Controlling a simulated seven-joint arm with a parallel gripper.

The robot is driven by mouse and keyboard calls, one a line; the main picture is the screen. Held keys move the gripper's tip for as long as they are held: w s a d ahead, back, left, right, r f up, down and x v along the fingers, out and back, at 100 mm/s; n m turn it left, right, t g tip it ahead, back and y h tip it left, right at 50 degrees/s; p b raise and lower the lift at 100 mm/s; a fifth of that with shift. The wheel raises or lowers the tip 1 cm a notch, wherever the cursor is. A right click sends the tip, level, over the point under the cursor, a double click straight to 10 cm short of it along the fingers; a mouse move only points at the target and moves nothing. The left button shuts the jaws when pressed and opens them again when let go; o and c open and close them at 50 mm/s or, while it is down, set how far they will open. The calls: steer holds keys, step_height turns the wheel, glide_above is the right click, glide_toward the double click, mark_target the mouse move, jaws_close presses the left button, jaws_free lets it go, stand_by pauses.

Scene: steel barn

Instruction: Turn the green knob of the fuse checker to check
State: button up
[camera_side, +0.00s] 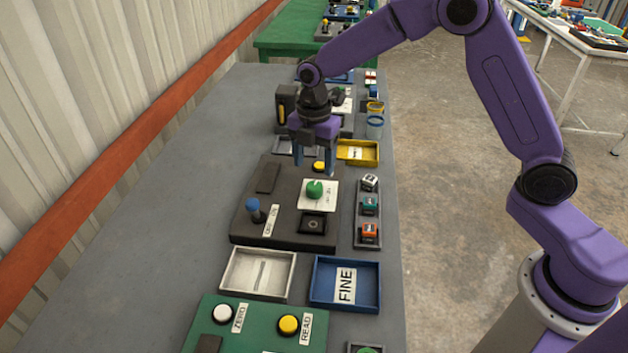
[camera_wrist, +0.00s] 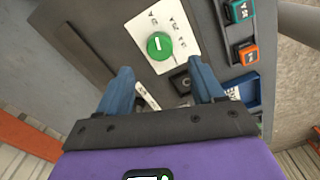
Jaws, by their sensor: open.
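The green knob (camera_side: 315,189) sits on a white label plate on the dark grey fuse checker (camera_side: 280,240). In the wrist view the round green knob (camera_wrist: 159,46) has a white pointer mark, with small lettering around it that I cannot read clearly. My gripper (camera_side: 314,168) is above the checker, up and near the knob but apart from it. In the wrist view my gripper (camera_wrist: 158,80) has its two blue fingers spread, with nothing between them. The knob shows just beyond the fingertips.
A blue-topped lever (camera_side: 252,206) stands on the checker's left. A rack of small fuses (camera_side: 369,209) lies along its right side. A white tray (camera_side: 257,272) and a blue tray marked FINE (camera_side: 345,284) are in front; a yellow tray (camera_side: 358,152) is behind. The table's left strip is clear.

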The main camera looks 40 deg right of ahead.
mark_target(314, 186)
steer(key=shift+f, duration=3.2)
steer(key=c, duration=1.1)
